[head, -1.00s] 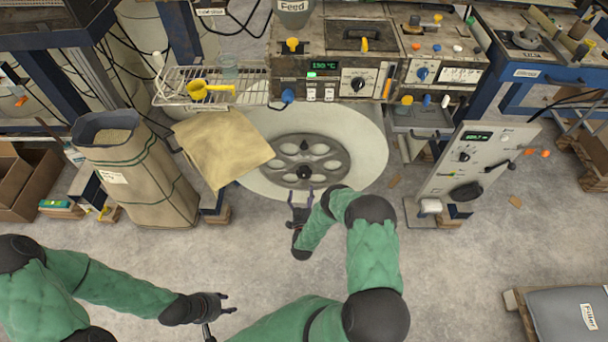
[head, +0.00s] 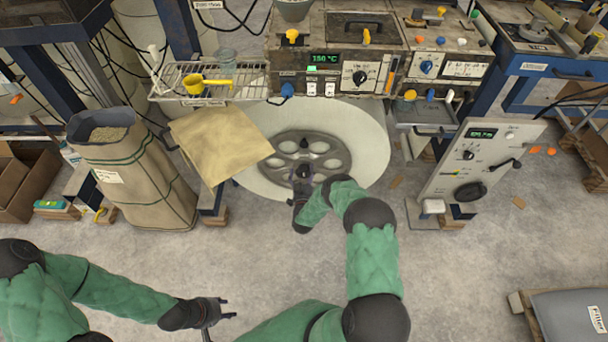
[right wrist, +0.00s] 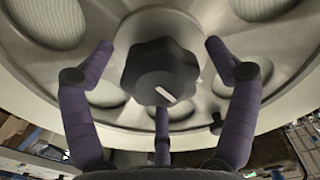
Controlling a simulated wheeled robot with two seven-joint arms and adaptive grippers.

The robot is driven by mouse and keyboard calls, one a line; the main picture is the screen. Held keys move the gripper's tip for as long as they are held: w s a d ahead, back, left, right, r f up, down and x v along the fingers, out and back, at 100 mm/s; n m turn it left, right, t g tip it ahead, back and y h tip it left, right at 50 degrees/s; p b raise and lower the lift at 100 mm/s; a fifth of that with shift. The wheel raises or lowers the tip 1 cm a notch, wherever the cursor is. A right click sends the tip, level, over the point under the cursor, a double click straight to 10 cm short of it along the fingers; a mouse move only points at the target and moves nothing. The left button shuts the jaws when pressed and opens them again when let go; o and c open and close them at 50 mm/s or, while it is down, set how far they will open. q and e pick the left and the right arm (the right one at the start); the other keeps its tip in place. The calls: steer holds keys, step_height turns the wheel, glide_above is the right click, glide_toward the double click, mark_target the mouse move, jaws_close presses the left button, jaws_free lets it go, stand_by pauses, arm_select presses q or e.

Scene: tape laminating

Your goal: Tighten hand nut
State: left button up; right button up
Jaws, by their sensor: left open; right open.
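The hand nut (right wrist: 162,72) is a black lobed knob with a white mark, at the centre of a grey spoked disc (right wrist: 225,100). In the head view the nut (head: 303,172) sits in the middle of the disc (head: 331,165), inside a large white round housing (head: 372,150). My right gripper (right wrist: 160,65) has its purple fingers spread on either side of the nut, open, with visible gaps; whether any finger touches it I cannot tell. In the head view the right gripper (head: 301,182) is at the nut's near side. My left gripper (head: 228,307) is open and empty at the lower left, far from the disc.
A tan cloth-like sheet (head: 220,145) hangs left of the housing. A wire rack (head: 225,80) with a yellow scoop is above it. A tilted control panel (head: 480,160) stands at the right. A tall sack (head: 140,170) is at the left. The floor in front is clear.

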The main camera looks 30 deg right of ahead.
steer(key=c, duration=1.1)
steer(key=shift+c, duration=0.2)
steer(key=shift+m, duration=0.3)
steer(key=o, duration=1.1)
steer(key=shift+o, duration=0.2)
steer(key=shift+s, duration=0.1)
steer(key=v, duration=1.1)
steer(key=shift+s+a, duration=0.3)
steer(key=shift+a, duration=0.05)
steer(key=shift+f, duration=0.1)
